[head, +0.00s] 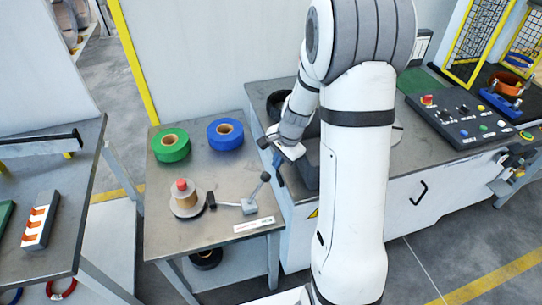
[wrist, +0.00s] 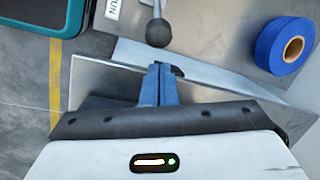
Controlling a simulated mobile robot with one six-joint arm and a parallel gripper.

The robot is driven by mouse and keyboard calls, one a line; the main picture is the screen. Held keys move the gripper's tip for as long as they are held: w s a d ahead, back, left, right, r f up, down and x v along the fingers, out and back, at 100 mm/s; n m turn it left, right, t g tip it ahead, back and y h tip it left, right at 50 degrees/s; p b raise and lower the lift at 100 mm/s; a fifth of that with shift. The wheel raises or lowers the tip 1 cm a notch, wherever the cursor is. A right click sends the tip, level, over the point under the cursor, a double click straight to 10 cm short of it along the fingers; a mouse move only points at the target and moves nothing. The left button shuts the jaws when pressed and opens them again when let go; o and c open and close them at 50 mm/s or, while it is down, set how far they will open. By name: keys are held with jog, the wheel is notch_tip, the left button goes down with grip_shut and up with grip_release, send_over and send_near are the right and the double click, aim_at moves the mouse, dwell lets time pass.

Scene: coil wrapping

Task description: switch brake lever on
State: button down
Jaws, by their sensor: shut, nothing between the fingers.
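The brake lever (head: 256,193) is a grey metal arm with a dark ball knob. It stands tilted up to the right from a grey base near the front right of the small metal table. In the wrist view its dark knob (wrist: 158,33) shows just beyond my fingertips, apart from them. My gripper (head: 278,174) has blue fingers and hangs just right of the knob, by the table's right edge. In the wrist view my gripper (wrist: 162,70) has its fingers together with nothing between them.
A spindle (head: 182,197) with a red top stands left of the lever. A green roll (head: 168,147) and a blue roll (head: 225,132) lie at the table's back. A white label (head: 253,225) lies at its front. A control panel (head: 460,115) is on the right bench.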

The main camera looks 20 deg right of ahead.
jog(key=shift+x, duration=2.3)
